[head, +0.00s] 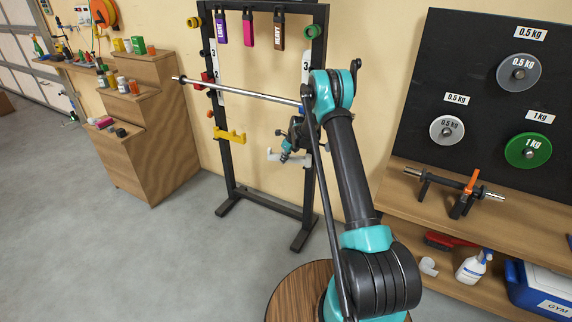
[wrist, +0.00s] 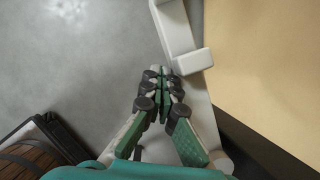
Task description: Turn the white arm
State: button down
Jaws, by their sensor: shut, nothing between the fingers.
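The white arm (head: 273,155) sticks out from the right upright of the black rack, low down, with an upturned end. In the wrist view the white arm (wrist: 176,27) runs from the top edge down behind my gripper, with a raised block near the fingertips. My gripper (wrist: 160,72) is shut with empty fingers, its tips close beside that block and over the white arm. I cannot tell whether they touch. In the head view my gripper (head: 285,157) is small and partly covers the white arm.
A metal bar (head: 235,90) crosses the rack above my gripper. A yellow arm (head: 230,135) sits on the left upright. A wooden shelf (head: 480,220) with a black weight board stands at right. Wooden steps (head: 150,145) stand at left. The grey floor between is clear.

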jog(key=shift+w+d, duration=0.1)
jog(key=shift+w, duration=1)
jog(key=shift+w+d+m+h, duration=0.15)
jog(key=shift+w+m+h, duration=0.15)
jog(key=shift+w+m, duration=0.4)
jog(key=shift+s, duration=0.1)
